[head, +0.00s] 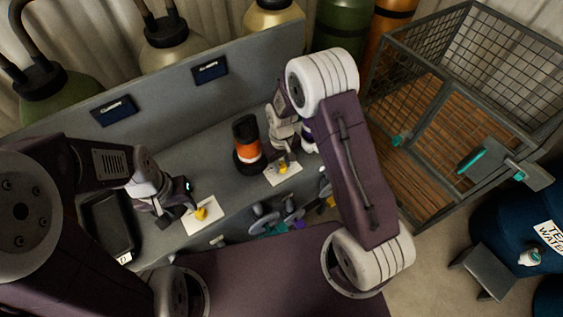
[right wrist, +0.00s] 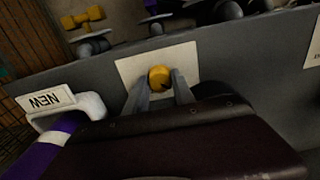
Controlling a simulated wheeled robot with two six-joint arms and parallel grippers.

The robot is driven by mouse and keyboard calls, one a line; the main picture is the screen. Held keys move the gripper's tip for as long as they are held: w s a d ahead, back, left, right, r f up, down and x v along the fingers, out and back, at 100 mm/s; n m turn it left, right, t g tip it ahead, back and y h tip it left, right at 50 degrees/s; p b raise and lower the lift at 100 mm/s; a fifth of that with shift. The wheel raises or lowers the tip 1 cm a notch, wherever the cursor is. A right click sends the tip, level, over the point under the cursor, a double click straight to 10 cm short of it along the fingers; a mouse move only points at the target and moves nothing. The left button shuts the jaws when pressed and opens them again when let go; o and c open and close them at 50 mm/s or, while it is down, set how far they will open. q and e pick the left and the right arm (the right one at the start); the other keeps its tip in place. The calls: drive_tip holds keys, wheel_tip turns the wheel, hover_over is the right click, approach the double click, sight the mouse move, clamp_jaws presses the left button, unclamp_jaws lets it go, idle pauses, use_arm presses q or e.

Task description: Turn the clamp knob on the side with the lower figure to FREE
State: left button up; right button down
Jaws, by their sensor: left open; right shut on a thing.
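Two yellow clamp knobs sit on white plates on the grey bench. The right knob (right wrist: 159,78) is between the fingers of my right gripper (right wrist: 160,86), which is shut on it; its plate (right wrist: 128,68) shows around it. In the head view this knob (head: 282,168) is partly hidden by the gripper. The left knob (head: 201,214) is on its plate (head: 198,228), just beside my open left gripper (head: 178,211); I cannot tell if they touch. Two dark displays, left (head: 114,110) and right (head: 210,71), are on the back panel; their figures are too small to read. The plates' markings are unreadable.
A black and orange cylinder (head: 248,140) stands on the bench between the arms. A dark tray (head: 107,222) is at the left. A white piece marked NEW (right wrist: 50,103) is close beside my right gripper. Several valve handles (head: 265,220) line the bench's front. A mesh cage (head: 440,130) stands right.

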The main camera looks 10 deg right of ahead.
sight(282, 165)
drive_tip(key=shift+w+r, duration=0.1)
idle(0.4)
drive_tip(key=c, duration=1.1)
unclamp_jaws()
drive_tip(key=shift+o, duration=0.2)
wheel_tip(282, 165, up, 9)
